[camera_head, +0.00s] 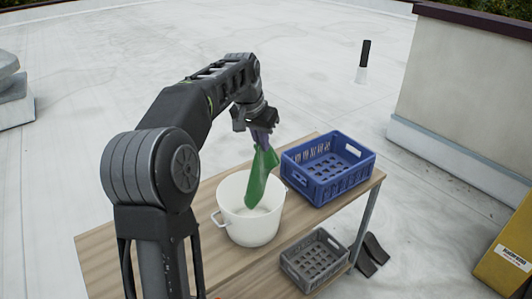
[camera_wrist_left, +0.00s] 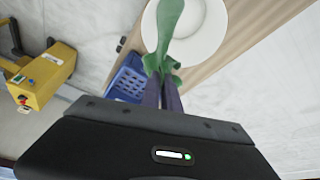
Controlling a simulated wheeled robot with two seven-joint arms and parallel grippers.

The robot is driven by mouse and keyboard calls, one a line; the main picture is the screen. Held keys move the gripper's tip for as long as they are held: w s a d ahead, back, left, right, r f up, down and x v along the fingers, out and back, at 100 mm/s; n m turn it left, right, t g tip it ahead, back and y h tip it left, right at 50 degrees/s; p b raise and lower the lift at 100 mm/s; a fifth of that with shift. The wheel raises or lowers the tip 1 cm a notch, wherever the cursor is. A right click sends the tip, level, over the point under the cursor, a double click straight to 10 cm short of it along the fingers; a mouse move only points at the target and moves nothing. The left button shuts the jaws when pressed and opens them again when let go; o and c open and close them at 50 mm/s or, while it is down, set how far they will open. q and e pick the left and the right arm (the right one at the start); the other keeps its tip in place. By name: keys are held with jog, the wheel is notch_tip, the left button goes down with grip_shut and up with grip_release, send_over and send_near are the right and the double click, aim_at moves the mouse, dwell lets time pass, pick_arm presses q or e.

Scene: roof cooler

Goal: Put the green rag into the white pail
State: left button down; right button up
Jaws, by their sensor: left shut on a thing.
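The green rag (camera_head: 259,178) hangs from my left gripper (camera_head: 262,138), which is shut on its upper end. The rag's lower end hangs over and partly within the mouth of the white pail (camera_head: 252,228), which stands upright on the wooden table. In the left wrist view the rag (camera_wrist_left: 168,30) hangs from the fingertips (camera_wrist_left: 165,85), with the white pail (camera_wrist_left: 215,30) behind it. I cannot tell whether the rag touches the pail. My right gripper is not in view.
A blue crate (camera_head: 328,182) stands on the table (camera_head: 105,250) just right of the pail. A yellow case (camera_head: 508,255) is at the right. The table's left part is bare.

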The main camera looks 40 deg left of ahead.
pick_arm(q)
jog(key=s+a+r, duration=0.1)
jog(key=a+r, duration=0.3)
jog(key=shift+a, duration=0.3)
jog(key=shift+f, duration=0.1)
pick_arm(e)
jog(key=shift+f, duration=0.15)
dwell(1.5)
